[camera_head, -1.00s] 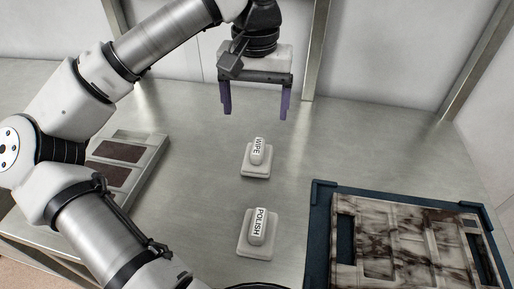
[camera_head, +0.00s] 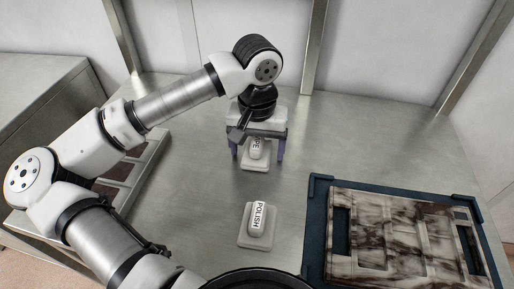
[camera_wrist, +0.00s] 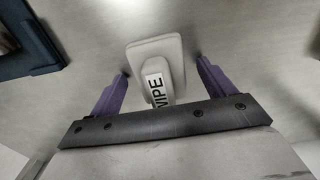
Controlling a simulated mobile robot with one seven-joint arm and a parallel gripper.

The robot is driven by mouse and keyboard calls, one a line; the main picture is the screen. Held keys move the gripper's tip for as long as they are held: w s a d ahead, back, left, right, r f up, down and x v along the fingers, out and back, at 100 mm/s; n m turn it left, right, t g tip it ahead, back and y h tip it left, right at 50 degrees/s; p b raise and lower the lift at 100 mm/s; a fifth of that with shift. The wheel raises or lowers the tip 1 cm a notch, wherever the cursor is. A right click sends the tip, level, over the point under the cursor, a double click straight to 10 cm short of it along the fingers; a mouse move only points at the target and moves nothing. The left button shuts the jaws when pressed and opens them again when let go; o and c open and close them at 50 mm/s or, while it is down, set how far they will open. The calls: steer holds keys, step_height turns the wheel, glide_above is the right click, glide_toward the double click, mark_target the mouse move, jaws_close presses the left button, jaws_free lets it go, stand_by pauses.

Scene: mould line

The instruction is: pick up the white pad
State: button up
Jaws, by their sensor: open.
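Two pale pads with raised grips lie on the metal table. The one labelled WIPE (camera_head: 254,165) is the farther one in the head view, partly hidden by my gripper. It also shows in the wrist view (camera_wrist: 174,50). The one labelled POLISH (camera_head: 258,240) lies nearer and is unobstructed. My gripper (camera_head: 257,158) is open, with its purple fingers on either side of the WIPE pad. In the wrist view the fingers (camera_wrist: 160,72) stand apart from the pad's sides, with gaps, and nothing is held.
A dark blue tray (camera_head: 318,215) holding a brown-stained mould plate (camera_head: 405,240) stands at the right. A pale rack with dark brown panels (camera_head: 122,172) lies at the left, partly behind my arm. A wall with metal posts closes the back.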

mark_target(257, 141)
steer(key=shift+c, duration=0.3)
steer(key=c, duration=1)
steer(key=shift+r, duration=0.1)
step_height(257, 141, up, 10)
steer(key=shift+f+b, duration=0.1)
steer(key=shift+b, duration=0.65)
steer(key=o, duration=0.3)
steer(key=shift+c, duration=1)
